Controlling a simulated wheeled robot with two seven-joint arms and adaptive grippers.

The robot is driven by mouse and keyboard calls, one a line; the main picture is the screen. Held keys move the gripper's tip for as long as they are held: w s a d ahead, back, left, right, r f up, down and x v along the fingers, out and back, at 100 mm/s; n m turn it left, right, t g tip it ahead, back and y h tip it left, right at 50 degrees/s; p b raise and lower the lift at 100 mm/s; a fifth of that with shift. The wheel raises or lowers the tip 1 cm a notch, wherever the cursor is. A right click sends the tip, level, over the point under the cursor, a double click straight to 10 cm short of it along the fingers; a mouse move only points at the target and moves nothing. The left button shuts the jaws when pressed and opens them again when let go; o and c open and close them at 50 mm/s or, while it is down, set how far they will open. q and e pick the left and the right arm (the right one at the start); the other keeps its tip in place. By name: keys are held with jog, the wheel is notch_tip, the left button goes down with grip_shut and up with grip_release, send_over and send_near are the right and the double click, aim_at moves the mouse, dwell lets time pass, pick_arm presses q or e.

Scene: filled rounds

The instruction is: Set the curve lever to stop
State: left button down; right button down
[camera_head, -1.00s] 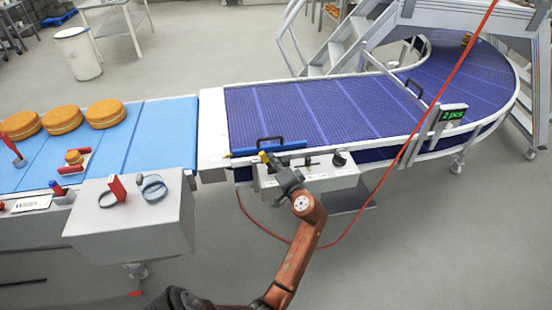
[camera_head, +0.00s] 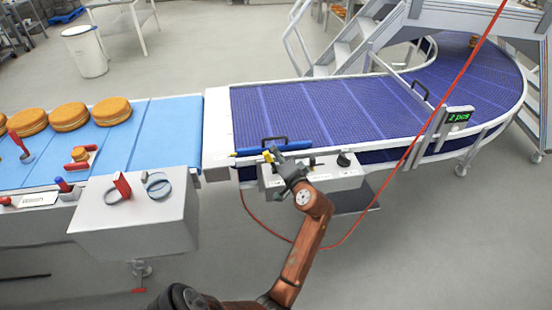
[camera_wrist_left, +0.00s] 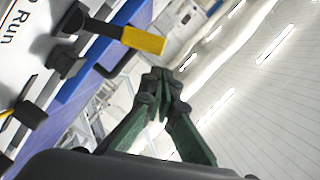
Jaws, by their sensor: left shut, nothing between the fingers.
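The curve lever (camera_wrist_left: 125,35) is a black bar with a yellow end. It crosses the upper left of the left wrist view, beside a white panel (camera_wrist_left: 25,50) with the word "Run". In the head view its yellow end (camera_head: 268,157) shows at the left of the grey curve control box (camera_head: 335,180). My left gripper (camera_wrist_left: 165,88) is shut and empty. Its fingertips are below and right of the yellow end in the wrist view, apart from it in the picture. In the head view the left gripper (camera_head: 278,163) is at the box's left end and hides part of it. My right gripper is out of view.
A dark knob (camera_head: 344,159) stands on the same box. The purple curved conveyor (camera_head: 320,110) lies behind it. A red cable (camera_head: 430,105) passes in front. A second box (camera_head: 135,220) with a red handle (camera_head: 122,186) is at left, below a blue belt (camera_head: 165,130) carrying cakes.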

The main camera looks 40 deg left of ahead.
pick_arm(q)
notch_tip(320, 180, up, 7)
jog(key=shift+f, duration=0.2)
jog(key=shift+w+d, duration=0.1)
dwell(0.5)
